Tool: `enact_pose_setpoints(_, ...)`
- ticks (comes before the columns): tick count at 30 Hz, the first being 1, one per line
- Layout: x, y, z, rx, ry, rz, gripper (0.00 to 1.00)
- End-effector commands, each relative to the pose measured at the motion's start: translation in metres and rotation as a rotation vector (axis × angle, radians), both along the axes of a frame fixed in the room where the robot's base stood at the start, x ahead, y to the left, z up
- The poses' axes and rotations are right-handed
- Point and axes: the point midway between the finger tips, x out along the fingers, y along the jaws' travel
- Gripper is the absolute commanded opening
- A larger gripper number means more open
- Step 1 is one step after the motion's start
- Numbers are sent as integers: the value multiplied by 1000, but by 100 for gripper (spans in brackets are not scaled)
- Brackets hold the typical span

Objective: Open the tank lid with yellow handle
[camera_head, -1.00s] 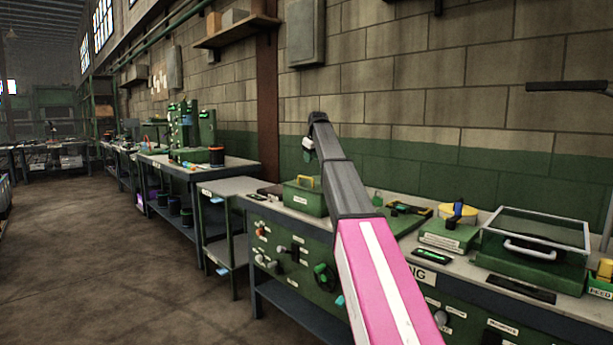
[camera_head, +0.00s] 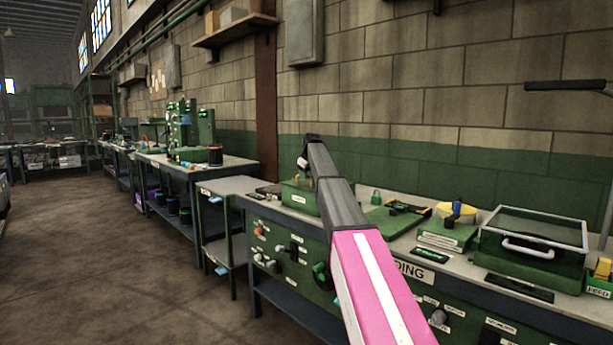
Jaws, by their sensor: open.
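The green tank (camera_head: 291,191) with a white label on its front stands on the workbench. My arm hides its right part. A small piece of the yellow handle (camera_head: 311,182) shows on top of its lid, beside my arm. The lid looks shut, though much of it is hidden. My gripper (camera_head: 303,164) is at the far end of my arm, above the tank and just over the handle. It is open and small in view, and I see no contact with the handle.
To the right on the bench (camera_head: 393,198) are a green lock, a green board (camera_head: 385,222), a yellow-and-blue item on a green box (camera_head: 446,236), and a clear-lidded green case (camera_head: 530,250). Knobs line the bench front. The floor at left is clear.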

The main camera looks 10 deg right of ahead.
Motion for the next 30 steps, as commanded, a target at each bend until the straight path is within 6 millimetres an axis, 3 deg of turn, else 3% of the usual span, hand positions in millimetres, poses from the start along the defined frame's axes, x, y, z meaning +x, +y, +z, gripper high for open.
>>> enact_pose_setpoints(6,0,0,0,0,0,0,37)
enact_pose_setpoints(9,0,0,0,0,0,0,4)
enact_pose_setpoints(10,0,0,0,0,0,0,0)
enact_pose_setpoints(20,2,-2,7,18,13,-1,0)
enact_pose_setpoints(30,14,-16,54,113,80,0,0)
